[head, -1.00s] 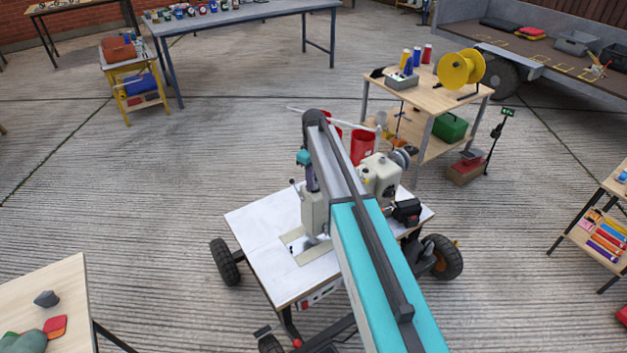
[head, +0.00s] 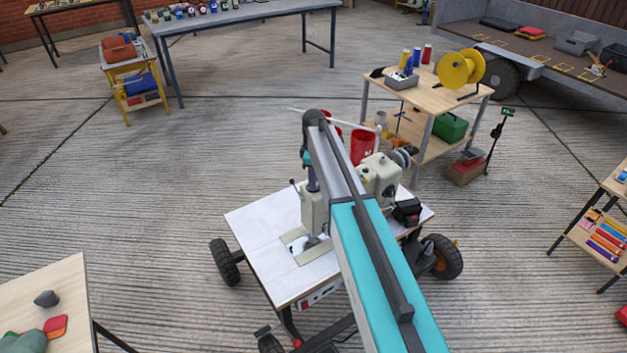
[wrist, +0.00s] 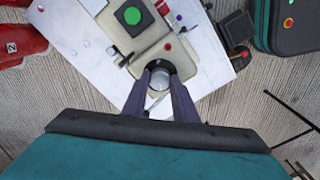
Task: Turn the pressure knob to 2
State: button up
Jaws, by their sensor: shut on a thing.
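A cream sewing machine (head: 378,181) stands on a white-topped wheeled table (head: 262,255), partly hidden behind my arm in the head view. Its body also shows in the wrist view (wrist: 137,42). The pressure knob (wrist: 160,79) is a small round grey cap at the end of the machine. My gripper (wrist: 160,68) has its two dark purple fingers on either side of the knob, shut on it. In the head view my gripper (head: 312,178) is small and sits over the machine's left head. No numbers on the knob can be read.
A wooden trolley (head: 428,97) with a yellow spool (head: 461,69) stands behind the machine. Red containers (head: 362,147) are close behind it. Another wooden table (head: 62,290) is at front left. The concrete floor to the left is open.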

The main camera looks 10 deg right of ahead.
jog(key=o, duration=1)
jog(key=shift+o, duration=0.2)
jog(key=shift+r, duration=0.1)
notch_tip(320, 180, up, 14)
jog(key=b, duration=0.2)
jog(key=shift+f, duration=0.25)
